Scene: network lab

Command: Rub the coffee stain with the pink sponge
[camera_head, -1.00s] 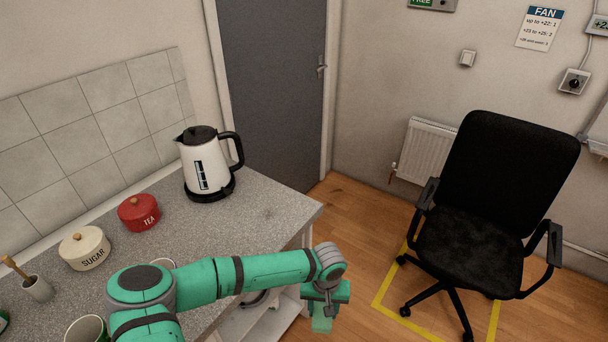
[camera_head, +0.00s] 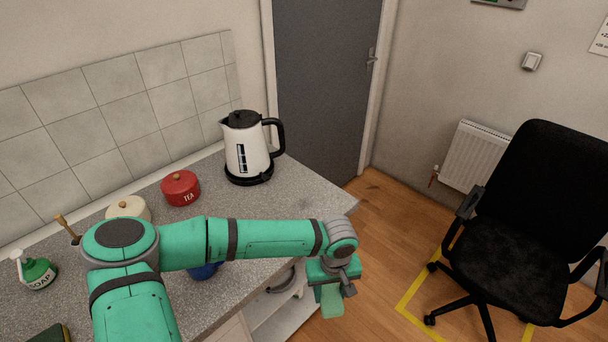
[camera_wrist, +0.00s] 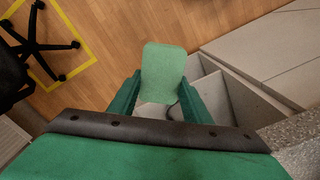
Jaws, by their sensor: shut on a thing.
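My gripper (camera_head: 335,288) is shut on a light green sponge-like block and holds it in the air beyond the counter's right edge. The green block (camera_wrist: 164,72) sticks out between the two green fingers in the wrist view; its far end is free and touches nothing. I see no pink sponge in any view. I cannot make out a clear coffee stain on the grey speckled counter (camera_head: 300,200); my arm hides part of the counter.
A white kettle (camera_head: 246,150), a red tea pot (camera_head: 181,188) and a cream pot (camera_head: 128,208) stand along the counter. A soap bottle (camera_head: 37,272) is at left. A blue object (camera_head: 204,271) is partly behind my arm. A black chair (camera_head: 540,200) stands right on the wooden floor.

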